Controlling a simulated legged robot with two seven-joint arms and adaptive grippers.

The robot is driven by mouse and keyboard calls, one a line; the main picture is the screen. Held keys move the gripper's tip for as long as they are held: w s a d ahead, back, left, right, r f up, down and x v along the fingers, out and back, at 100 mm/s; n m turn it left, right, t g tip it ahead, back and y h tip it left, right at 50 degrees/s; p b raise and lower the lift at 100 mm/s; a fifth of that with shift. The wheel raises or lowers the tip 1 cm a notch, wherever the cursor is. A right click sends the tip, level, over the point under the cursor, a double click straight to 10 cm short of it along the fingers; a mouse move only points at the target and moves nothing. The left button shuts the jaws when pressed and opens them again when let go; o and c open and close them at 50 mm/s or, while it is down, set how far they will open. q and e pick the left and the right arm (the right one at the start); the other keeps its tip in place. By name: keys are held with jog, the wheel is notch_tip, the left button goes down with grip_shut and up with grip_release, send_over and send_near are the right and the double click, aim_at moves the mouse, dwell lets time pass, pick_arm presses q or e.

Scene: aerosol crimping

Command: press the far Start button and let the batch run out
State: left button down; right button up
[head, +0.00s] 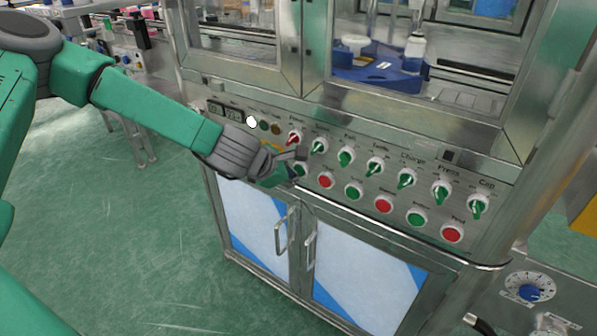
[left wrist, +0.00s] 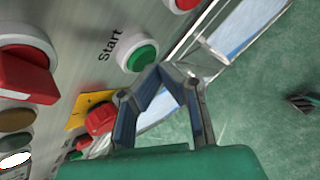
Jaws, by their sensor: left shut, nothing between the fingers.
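The green Start button (left wrist: 143,58) sits in a white ring on the steel panel in the left wrist view, with the word "Start" beside it. In the head view this button (head: 301,170) is partly hidden by my left gripper (head: 296,168). In the left wrist view the tips of my left gripper (left wrist: 168,72) are together and empty, very close to the button's lower right edge. I cannot tell whether they touch it. My right gripper does not show.
The control panel carries rotary switches and a row of green and red buttons, including a red button (head: 326,180). A red knob (left wrist: 101,119) on a yellow plate lies close to my left gripper. Cabinet doors with handles (head: 310,248) are below. A blue fixture (head: 385,66) stands behind glass.

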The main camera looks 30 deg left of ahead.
pick_arm(q)
jog(key=shift+w, duration=0.4)
dwell(0.6)
jog(key=shift+s, duration=0.8)
jog(key=s, duration=0.5)
jog(key=shift+a, duration=0.15)
dwell(0.8)
